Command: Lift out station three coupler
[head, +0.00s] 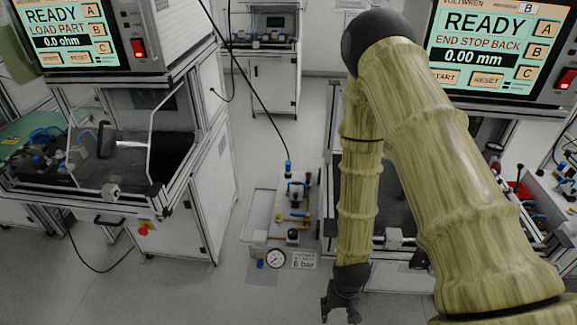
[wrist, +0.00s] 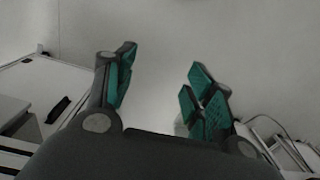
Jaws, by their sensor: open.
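My gripper (head: 341,303) hangs low in the head view, pointing down in front of the right-hand test station (head: 393,240). In the wrist view my gripper (wrist: 160,92) is open, with its green-padded fingers apart and only plain grey floor between them. It holds nothing. I cannot pick out a coupler marked as station three. A pneumatic unit (head: 292,205) with blue and brass fittings stands on the floor between the stations, left of my arm. A black hose runs up from its blue top fitting (head: 288,165).
A left test station (head: 190,200) shows READY, LOAD PART on its screen (head: 68,32). The right screen (head: 490,45) shows READY, END STOP BACK. A gauge (head: 275,259) and a 6 bar sign (head: 304,260) sit by the pneumatic unit. Open floor (head: 200,285) lies in front.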

